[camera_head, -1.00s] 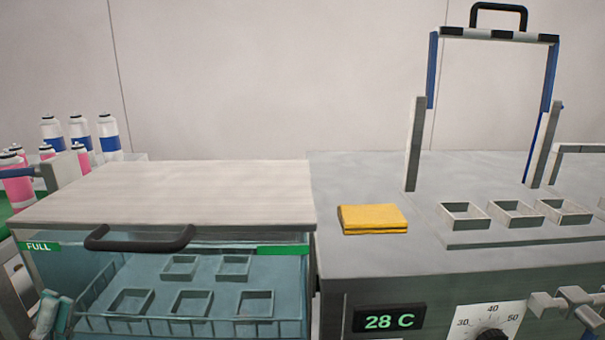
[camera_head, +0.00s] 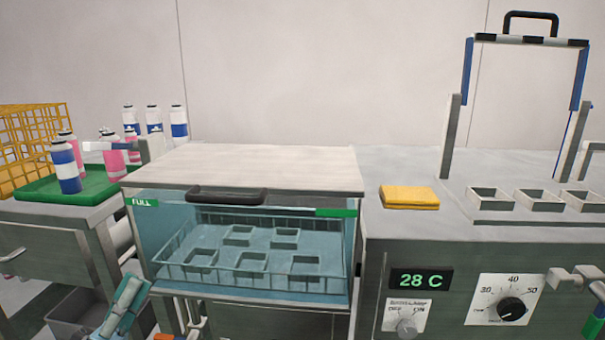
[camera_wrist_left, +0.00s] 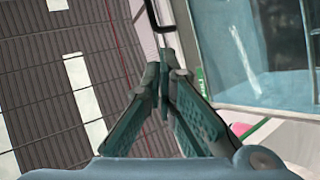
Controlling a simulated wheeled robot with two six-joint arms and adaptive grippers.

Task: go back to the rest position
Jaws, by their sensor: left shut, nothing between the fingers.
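My left gripper (camera_head: 130,294) shows at the lower left of the head view, in front of the left end of the water bath. Its teal fingers are closed together with nothing between them, and it touches nothing that I can see. My right gripper is not in view.
The glass bath (camera_head: 250,284) has a closed lid (camera_head: 250,168) with a black handle (camera_head: 226,195). A green tray (camera_head: 50,186) with cans and a yellow rack (camera_head: 30,140) stand left. A yellow cloth (camera_head: 409,197) lies on the right counter. A grey bin (camera_head: 80,312) is below left.

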